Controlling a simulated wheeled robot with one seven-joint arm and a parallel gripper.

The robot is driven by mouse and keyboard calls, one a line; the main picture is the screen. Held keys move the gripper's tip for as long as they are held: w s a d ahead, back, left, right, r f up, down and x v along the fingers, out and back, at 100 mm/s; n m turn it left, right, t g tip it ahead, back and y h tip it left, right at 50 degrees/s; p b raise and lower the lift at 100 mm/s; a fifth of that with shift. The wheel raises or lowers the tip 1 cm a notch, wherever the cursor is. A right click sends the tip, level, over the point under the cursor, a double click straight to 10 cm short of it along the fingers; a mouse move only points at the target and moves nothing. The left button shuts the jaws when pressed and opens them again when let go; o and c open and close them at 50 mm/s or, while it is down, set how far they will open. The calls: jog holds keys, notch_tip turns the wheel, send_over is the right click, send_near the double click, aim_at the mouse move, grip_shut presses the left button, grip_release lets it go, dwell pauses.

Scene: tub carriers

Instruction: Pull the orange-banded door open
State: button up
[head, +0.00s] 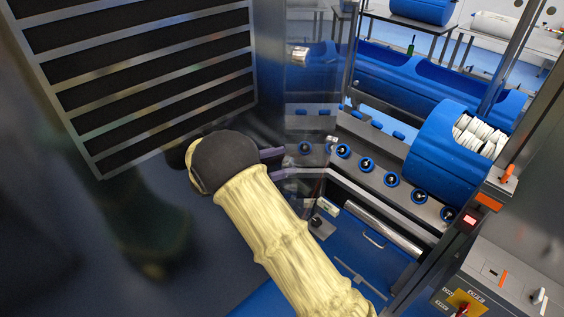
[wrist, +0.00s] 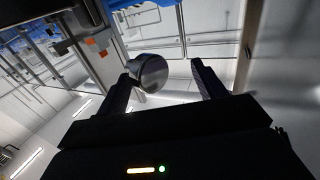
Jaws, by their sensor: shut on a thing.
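A clear, see-through door panel (head: 312,75) with a metal edge stands upright in the middle of the head view. I cannot make out an orange band on it, and how far it stands open is unclear. My gripper (head: 284,162) is at the lower left of this panel, its two purple fingers pointing right. In the head view the handle is hard to make out.
Behind the panel, a blue tub (head: 440,140) of white pieces stands by a conveyor with blue-rimmed rollers (head: 391,180). Orange marks (head: 489,202) show on the right post, above a control box (head: 490,285). A black-slatted panel (head: 140,75) stands at left.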

jog(key=b+v, duration=0.2)
jog(key=v, duration=0.5)
